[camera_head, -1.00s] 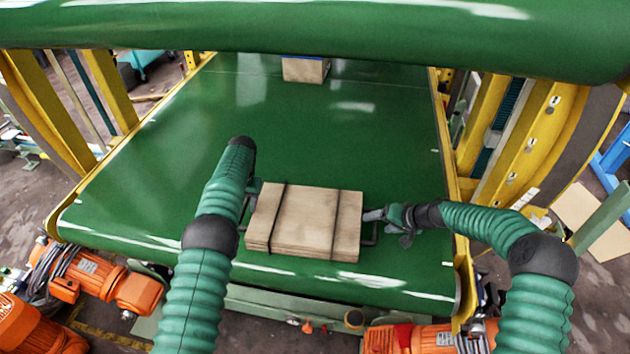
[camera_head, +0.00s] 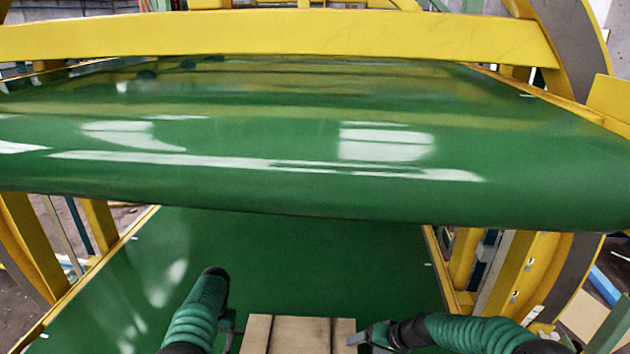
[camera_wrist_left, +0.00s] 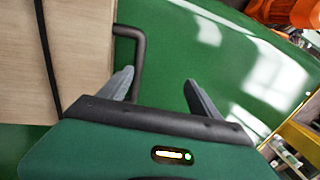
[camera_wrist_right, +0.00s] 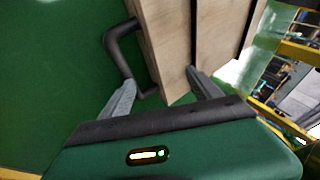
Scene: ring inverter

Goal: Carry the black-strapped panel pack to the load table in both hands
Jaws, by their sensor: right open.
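The panel pack (camera_head: 286,336), pale wood-coloured panels with black straps, shows at the bottom edge of the head view, its near part cut off. It lies on the green belt (camera_head: 300,250) between my two grippers. In the left wrist view, my left gripper (camera_wrist_left: 159,75) is open, with a dark handle (camera_wrist_left: 138,60) of the pack (camera_wrist_left: 85,45) between its fingers. In the right wrist view, my right gripper (camera_wrist_right: 161,75) is open near the other dark handle (camera_wrist_right: 118,50), one finger close to the pack's side. The load table cannot be made out.
A large green upper belt (camera_head: 250,150) crosses the head view above and beyond the pack. A yellow beam (camera_head: 280,38) spans behind it. Yellow frame posts (camera_head: 465,265) stand beside the lower belt. The lower belt beyond the pack is clear where visible.

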